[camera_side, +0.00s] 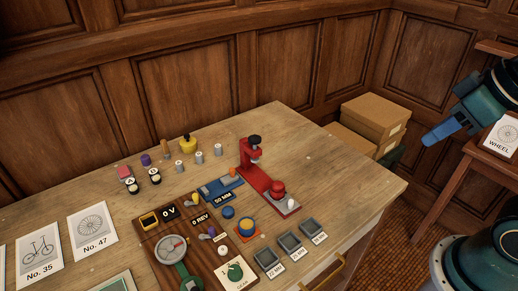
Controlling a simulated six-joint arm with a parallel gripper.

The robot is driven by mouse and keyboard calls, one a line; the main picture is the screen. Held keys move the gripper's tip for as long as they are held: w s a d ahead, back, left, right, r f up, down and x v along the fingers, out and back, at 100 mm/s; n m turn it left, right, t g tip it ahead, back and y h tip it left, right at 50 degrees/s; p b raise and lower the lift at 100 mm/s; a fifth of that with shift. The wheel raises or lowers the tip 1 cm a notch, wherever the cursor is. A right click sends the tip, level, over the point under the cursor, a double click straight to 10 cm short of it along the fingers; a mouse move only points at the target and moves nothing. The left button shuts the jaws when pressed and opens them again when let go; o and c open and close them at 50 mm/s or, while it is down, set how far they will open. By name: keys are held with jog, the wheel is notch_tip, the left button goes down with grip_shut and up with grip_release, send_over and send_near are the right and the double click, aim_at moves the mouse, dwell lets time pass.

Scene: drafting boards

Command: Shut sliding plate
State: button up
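No part is plainly marked as a sliding plate. A blue slide-like device (221,186) with an orange part at its far right end lies mid-table, by a "50 MM" label. A red press-like stand (262,182) with a black knob on top and a red round part near its front is just right of it. I cannot tell which of these carries the plate, or whether it is open. My gripper (432,138) is at the right, past the table's right edge and well apart from everything on it. Its fingers show as one blue block, so their opening is unclear.
A dark wooden board (150,222) carries dials, a meter and a gear card. Small grey trays (290,243) lie at the front right. Weights and bottles stand at the back left. Cardboard boxes (373,117) and a small stand with a "WHEEL" card (503,134) are off the table.

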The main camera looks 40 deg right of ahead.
jog(key=shift+w+a+f+n, duration=0.1)
jog(key=shift+w+n, duration=0.2)
jog(key=c, duration=0.3)
jog(key=shift+w+a+f+n, duration=0.1)
jog(key=shift+w+f+n, duration=0.05)
jog(key=shift+w+n, duration=0.3)
grip_shut()
jog(key=w+a+f+n+g, duration=0.1)
jog(key=w+a+f+n, duration=0.3)
jog(key=n, duration=0.5)
jog(key=w+a+f+n+g, duration=0.1)
jog(key=w+a+f+n, duration=0.3)
jog(key=a+f+n, duration=0.2)
jog(key=w+a+f+n+g+h, duration=0.1)
jog(key=w+a+f+n, duration=0.3)
jog(key=f+n, duration=0.4)
jog(key=a+n, duration=0.1)
jog(key=n, duration=0.4)
jog(key=shift+f+n, duration=0.2)
jog(key=shift+n, duration=0.15)
